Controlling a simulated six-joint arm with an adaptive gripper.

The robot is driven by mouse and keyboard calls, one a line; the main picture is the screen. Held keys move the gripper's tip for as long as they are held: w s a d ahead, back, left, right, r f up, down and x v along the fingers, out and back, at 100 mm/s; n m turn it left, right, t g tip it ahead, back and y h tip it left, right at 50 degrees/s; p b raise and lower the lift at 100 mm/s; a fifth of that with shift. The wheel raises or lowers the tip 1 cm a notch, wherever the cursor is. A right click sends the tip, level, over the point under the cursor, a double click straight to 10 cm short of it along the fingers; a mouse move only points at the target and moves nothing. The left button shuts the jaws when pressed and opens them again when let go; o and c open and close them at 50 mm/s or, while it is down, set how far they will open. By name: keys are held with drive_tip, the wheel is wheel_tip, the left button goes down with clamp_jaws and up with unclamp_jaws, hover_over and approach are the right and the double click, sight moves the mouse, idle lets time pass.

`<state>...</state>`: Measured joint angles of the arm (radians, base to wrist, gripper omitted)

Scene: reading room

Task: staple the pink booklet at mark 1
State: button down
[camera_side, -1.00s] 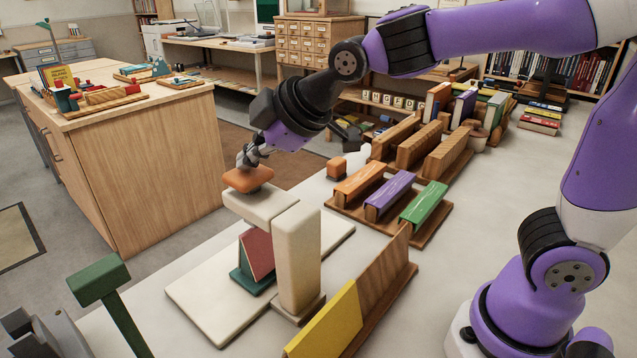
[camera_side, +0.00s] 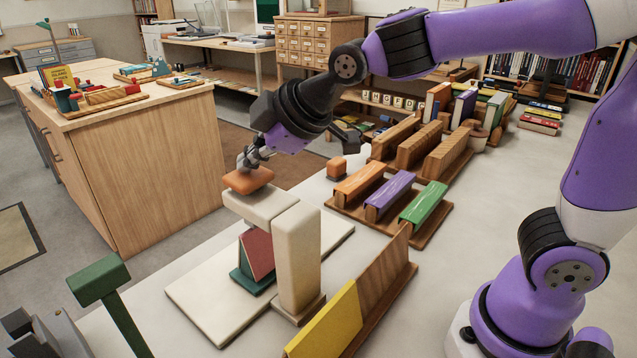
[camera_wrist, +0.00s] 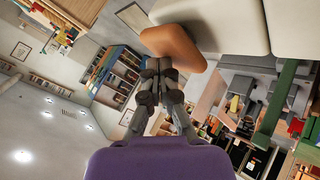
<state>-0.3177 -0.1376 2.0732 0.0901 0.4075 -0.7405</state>
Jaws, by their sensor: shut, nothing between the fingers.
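A cream stapling press stands on the bench, with an upright post (camera_side: 298,255) and an arm (camera_side: 262,203) reaching left. An orange pad (camera_side: 248,180) caps the arm's left end; it also shows in the wrist view (camera_wrist: 172,44). The pink booklet (camera_side: 259,252) lies folded over a dark green saddle (camera_side: 250,282) under the arm, partly hidden by the post. I cannot make out mark 1. My gripper (camera_side: 247,163) is shut and empty, its tips at the orange pad's top. In the wrist view the closed fingertips (camera_wrist: 158,65) meet the pad's edge; whether they press it is unclear.
A cream base board (camera_side: 205,305) lies under the press. A yellow booklet (camera_side: 328,325) leans on a wooden rack in front. Orange, purple and green covered blocks (camera_side: 390,193) stand on a rack to the right. A green-headed post (camera_side: 98,279) stands at front left.

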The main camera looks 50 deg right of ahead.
sight(254, 174)
drive_tip(key=shift+r, duration=1.4)
wheel_tip(254, 174, up, 5)
idle(0.4)
drive_tip(key=s+d+f+m+g+h, duration=0.1)
drive_tip(key=s+d+f+m, duration=0.4)
drive_tip(key=s, duration=0.3)
drive_tip(key=s+d+f+m+g+h, duration=0.1)
drive_tip(key=s+d+f+m+g, duration=0.1)
drive_tip(key=s+d+f+m, duration=0.2)
drive_tip(key=s+f+m, duration=0.2)
drive_tip(key=s, duration=0.2)
drive_tip(key=shift+d+f, duration=0.25)
drive_tip(key=shift+d, duration=0.1)
